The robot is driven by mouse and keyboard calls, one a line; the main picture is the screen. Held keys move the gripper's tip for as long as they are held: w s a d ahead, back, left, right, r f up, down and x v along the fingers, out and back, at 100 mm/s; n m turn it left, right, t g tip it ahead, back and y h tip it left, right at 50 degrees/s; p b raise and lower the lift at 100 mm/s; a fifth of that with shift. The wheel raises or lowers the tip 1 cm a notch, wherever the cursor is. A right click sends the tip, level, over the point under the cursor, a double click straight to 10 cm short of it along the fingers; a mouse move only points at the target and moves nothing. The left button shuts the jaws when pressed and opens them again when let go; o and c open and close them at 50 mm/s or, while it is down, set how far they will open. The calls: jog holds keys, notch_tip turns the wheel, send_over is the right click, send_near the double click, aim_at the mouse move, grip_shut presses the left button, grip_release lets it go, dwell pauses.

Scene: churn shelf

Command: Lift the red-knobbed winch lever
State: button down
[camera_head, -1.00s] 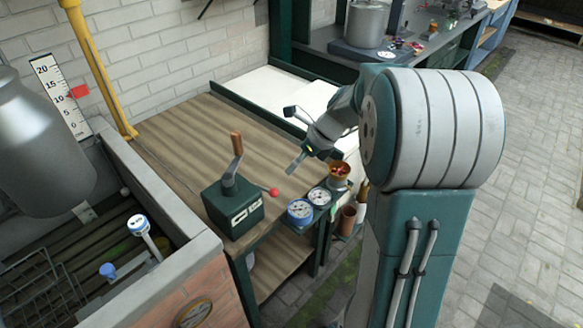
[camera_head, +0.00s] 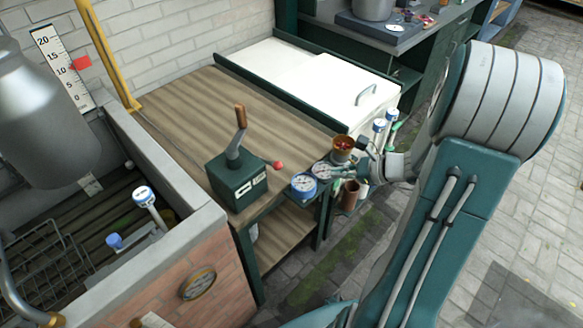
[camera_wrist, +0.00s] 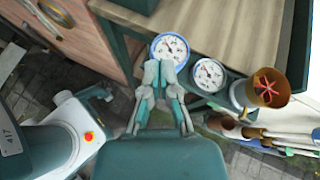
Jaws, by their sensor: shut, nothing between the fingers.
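The teal winch box (camera_head: 238,182) stands on the wooden bench in the head view, with an upright wooden-handled crank (camera_head: 240,118). The lever's red knob (camera_head: 278,165) sticks out low at the box's right side. A dark teal piece, probably the winch box, is cut off at the top edge of the wrist view; the red knob does not show there. My gripper (camera_wrist: 160,72) is shut and empty, its tips pointing at the blue-rimmed gauge in the wrist view. In the head view my wrist is right of the bench edge and the fingertips cannot be made out.
A blue-rimmed gauge (camera_head: 303,184), a grey gauge (camera_head: 322,170) and a brass cup (camera_head: 343,146) with red inside sit along the bench's right edge. The wooden bench top (camera_head: 190,105) behind the winch is clear. A brick-fronted trough (camera_head: 180,235) stands at left.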

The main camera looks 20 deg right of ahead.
jog(key=x, duration=0.9)
jog(key=shift+w+a+f, duration=0.15)
jog(key=shift+f, duration=0.1)
jog(key=shift+w+a+r, duration=0.2)
jog(key=shift+w+a, duration=0.35)
jog(key=shift+a, duration=0.05)
jog(key=shift+w+a+r, duration=0.2)
jog(key=shift+w+a, duration=0.4)
jog(key=shift+a, duration=0.05)
jog(key=shift+w+a+r, duration=0.15)
jog(key=shift+w+a, duration=0.1)
jog(key=shift+a, duration=0.1)
jog(key=shift+w+a+r, duration=0.1)
jog(key=shift+w+r, duration=0.2)
jog(key=shift+r, duration=0.55)
